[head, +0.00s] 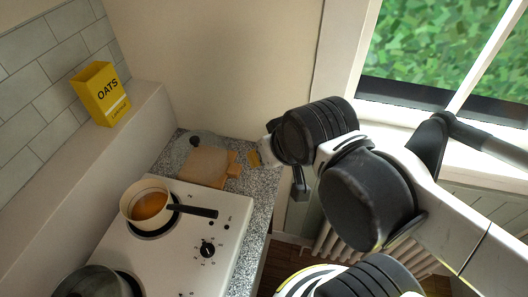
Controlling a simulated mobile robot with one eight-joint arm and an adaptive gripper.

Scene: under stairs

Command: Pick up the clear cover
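A see-through, greyish round shape, which looks like the clear cover (198,139), is on the speckled counter beyond the stove. It overlaps a tan, board-like item (205,166), and I cannot tell whether it lies on it or behind it. My gripper (254,158) is just right of the board, near the counter's right edge, with a yellowish tip showing. A gap shows between it and the cover. My arm hides most of the gripper, so its opening cannot be made out.
A white stove (190,240) holds a pan (148,203) of orange liquid, its dark handle pointing right. A dark pot (92,283) stands at lower left. A yellow oats box (101,94) stands on the ledge. A wall and window bound the right side.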

